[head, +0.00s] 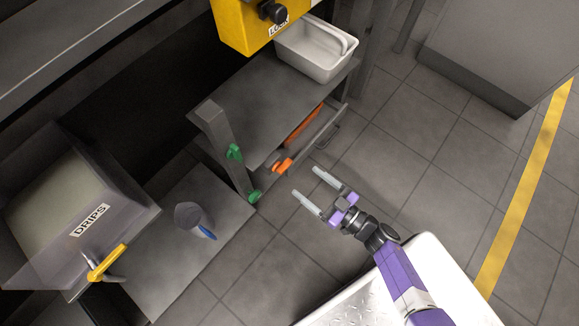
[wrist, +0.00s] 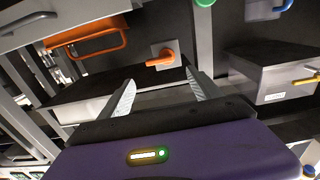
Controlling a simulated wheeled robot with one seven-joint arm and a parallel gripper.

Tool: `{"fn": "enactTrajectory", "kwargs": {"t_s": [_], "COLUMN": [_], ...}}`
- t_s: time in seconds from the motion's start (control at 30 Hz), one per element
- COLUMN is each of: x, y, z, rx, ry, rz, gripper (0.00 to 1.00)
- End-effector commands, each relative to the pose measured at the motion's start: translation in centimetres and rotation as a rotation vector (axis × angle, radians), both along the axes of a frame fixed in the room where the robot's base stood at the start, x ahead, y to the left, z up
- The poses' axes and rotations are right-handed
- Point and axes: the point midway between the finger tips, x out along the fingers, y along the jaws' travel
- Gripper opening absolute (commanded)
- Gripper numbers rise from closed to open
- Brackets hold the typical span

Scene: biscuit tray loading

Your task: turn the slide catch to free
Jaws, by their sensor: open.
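The slide catch appears to be the small orange lever (head: 283,165) at the near end of the slide under the grey bench. In the wrist view the orange lever (wrist: 160,61) sits on a square grey plate, pointing left. No marking of its free position is legible. My gripper (head: 305,181) is open and empty, its two pale fingers pointing toward the bench, a short way right of the lever and apart from it. In the wrist view my gripper (wrist: 160,78) has its fingertips on either side below the lever, with nothing between them.
An orange bar (head: 303,127) lies along the slide behind the lever. Green knobs (head: 235,152) are on the bench post. A white basin (head: 318,48) stands on the bench beside a yellow machine (head: 240,25). A DRIPS box (head: 75,215) is at left. Floor around my gripper is clear.

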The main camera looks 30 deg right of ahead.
Motion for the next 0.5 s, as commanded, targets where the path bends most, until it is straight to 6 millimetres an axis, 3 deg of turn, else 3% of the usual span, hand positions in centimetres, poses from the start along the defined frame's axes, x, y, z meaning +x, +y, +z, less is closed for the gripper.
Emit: {"fn": "enactTrajectory", "kwargs": {"t_s": [0.23,0.5], "x": [2.0,6.0], "y": [0.5,1.7], "z": [-0.6,-0.6], "rx": [0.011,0.009], "ry": [0.001,0.002], "rz": [0.015,0.013], "gripper": [0.74,0.74]}}
